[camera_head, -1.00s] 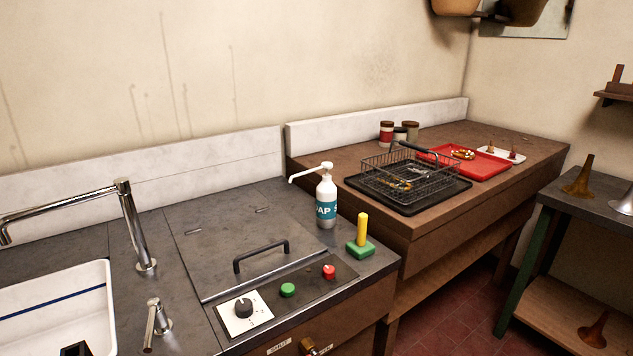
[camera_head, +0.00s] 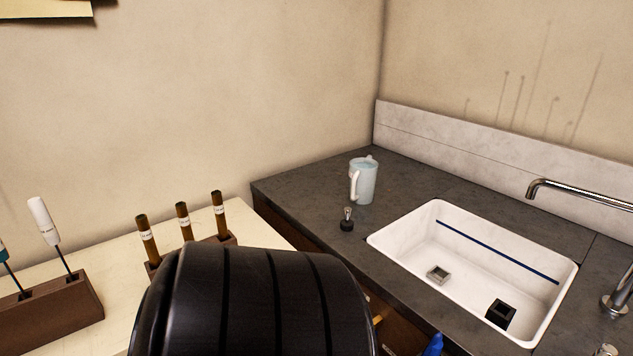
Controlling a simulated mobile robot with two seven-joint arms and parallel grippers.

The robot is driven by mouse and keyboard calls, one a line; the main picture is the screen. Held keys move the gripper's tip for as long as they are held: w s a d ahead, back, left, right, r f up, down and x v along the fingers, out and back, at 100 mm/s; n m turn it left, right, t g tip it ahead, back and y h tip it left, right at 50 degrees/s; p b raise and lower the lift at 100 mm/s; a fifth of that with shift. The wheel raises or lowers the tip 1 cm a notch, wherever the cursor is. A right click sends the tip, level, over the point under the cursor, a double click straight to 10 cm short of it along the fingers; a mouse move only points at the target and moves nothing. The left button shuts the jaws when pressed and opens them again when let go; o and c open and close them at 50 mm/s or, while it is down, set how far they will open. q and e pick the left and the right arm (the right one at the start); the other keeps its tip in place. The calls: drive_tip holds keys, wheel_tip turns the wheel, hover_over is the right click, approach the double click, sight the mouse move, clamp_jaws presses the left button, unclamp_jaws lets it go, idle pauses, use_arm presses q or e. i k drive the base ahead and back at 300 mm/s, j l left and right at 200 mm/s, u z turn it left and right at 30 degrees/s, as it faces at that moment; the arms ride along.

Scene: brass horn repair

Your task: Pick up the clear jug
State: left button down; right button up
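A pale, see-through jug (camera_head: 364,180) stands upright on the dark grey counter, left of the sink and near the room's corner. Its handle is on its left front side. Nothing touches it. A large black ribbed part, which looks like my own arm, fills the lower middle of the view. Neither of my grippers shows, so I cannot see their state.
A white sink (camera_head: 470,262) with a chrome tap (camera_head: 575,192) is right of the jug. A small black-based knob (camera_head: 347,221) stands in front of the jug. A pale bench (camera_head: 110,262) at left holds a tool block (camera_head: 50,318) and several brown-handled tools (camera_head: 183,220).

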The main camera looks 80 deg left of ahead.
sight(362, 182)
drive_tip(key=u, duration=2.25)
drive_tip(key=i+l, duration=0.15)
drive_tip(key=l, duration=0.2)
drive_tip(key=i+l, duration=0.1)
drive_tip(key=l, duration=0.2)
drive_tip(key=i+l+u, duration=0.1)
drive_tip(key=l, duration=0.25)
drive_tip(key=i+j+z, duration=0.1)
